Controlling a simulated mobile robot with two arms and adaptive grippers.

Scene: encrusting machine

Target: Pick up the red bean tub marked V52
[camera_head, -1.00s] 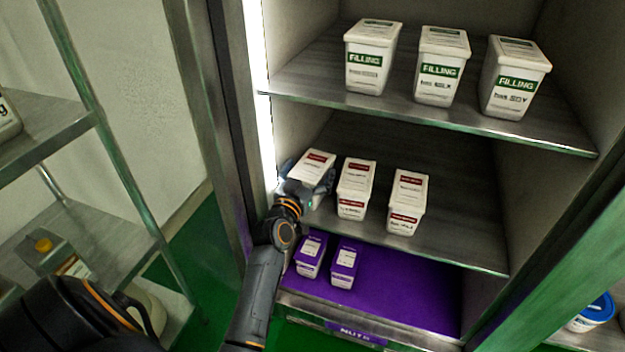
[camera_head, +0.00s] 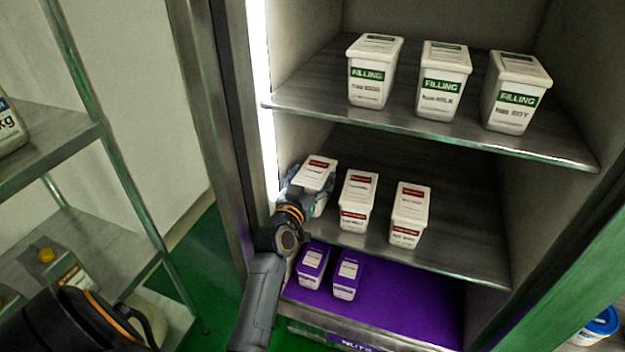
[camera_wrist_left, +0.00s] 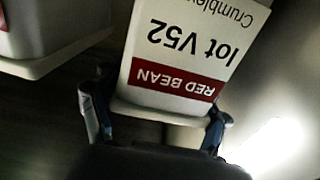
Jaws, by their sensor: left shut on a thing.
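The red bean tub marked V52 (camera_head: 317,172) is white with a dark red label band. It is the leftmost of the tubs on the middle shelf in the head view. In the left wrist view its label (camera_wrist_left: 185,60) reads "RED BEAN" and "lot V52", upside down. My left gripper (camera_head: 303,192) is at the tub, and its fingers (camera_wrist_left: 155,125) are on both sides of the tub, shut on it. Whether the tub's base touches the shelf is hidden by my gripper and arm. My right gripper is not in view.
Two similar red-labelled tubs stand to the right, the nearer one (camera_head: 357,200) close by and another (camera_head: 409,214). Green-labelled filling tubs (camera_head: 443,82) stand on the shelf above. Two purple tubs (camera_head: 346,275) stand below. The cabinet's left side (camera_head: 229,120) is close to my arm.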

